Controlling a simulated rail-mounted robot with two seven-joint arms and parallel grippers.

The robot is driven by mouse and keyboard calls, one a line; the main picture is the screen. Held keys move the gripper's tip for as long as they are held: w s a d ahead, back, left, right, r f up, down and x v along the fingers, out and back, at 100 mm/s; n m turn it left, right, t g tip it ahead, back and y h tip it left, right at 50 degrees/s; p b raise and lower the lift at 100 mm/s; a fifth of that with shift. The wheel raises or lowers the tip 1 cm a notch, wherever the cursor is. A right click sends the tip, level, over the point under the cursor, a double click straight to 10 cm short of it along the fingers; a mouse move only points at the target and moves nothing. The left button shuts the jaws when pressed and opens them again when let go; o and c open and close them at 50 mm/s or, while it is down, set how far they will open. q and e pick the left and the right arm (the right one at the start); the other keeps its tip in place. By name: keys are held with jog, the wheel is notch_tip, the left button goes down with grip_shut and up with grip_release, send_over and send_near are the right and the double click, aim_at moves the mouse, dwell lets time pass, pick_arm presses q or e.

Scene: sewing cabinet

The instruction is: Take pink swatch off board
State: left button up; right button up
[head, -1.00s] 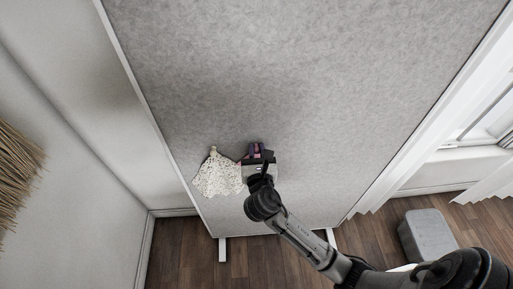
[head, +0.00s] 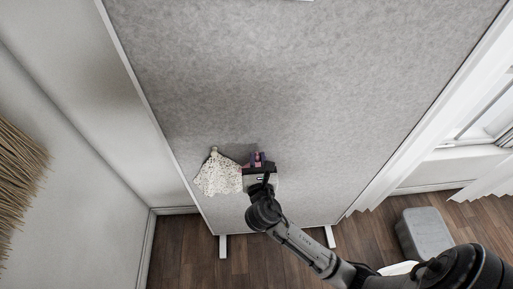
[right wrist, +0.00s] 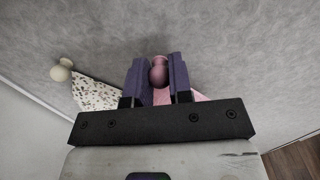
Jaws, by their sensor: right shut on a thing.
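The pink swatch (right wrist: 200,96) hangs on the grey board (head: 290,60), mostly hidden behind my right gripper. A round pink pin knob (right wrist: 158,72) sits between the fingers in the right wrist view. My right gripper (head: 258,160) is at the lower part of the board, its purple fingers (right wrist: 157,76) shut on the pink pin. A cream speckled swatch (head: 218,177) hangs just left of it, with its own cream pin (right wrist: 61,70). My left gripper is not in view.
The board stands on white feet (head: 223,247) on a dark wood floor. A grey box (head: 425,233) is on the floor at the right, below a window. A bundle of straw (head: 18,160) is at the left edge. The board above the swatches is bare.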

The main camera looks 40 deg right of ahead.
aim_at(258, 161)
jog(key=shift+s, duration=0.1)
jog(key=shift+a, duration=0.1)
dwell(0.3)
jog(key=shift+s+a+p, duration=0.4)
jog(key=shift+s+p, duration=0.05)
jog(key=shift+s, duration=0.1)
jog(key=shift+p+v, duration=0.7)
jog(key=shift+v, duration=1.3)
jog(key=p+v, duration=0.1)
jog(key=v, duration=0.3)
jog(key=shift+s+a, duration=0.2)
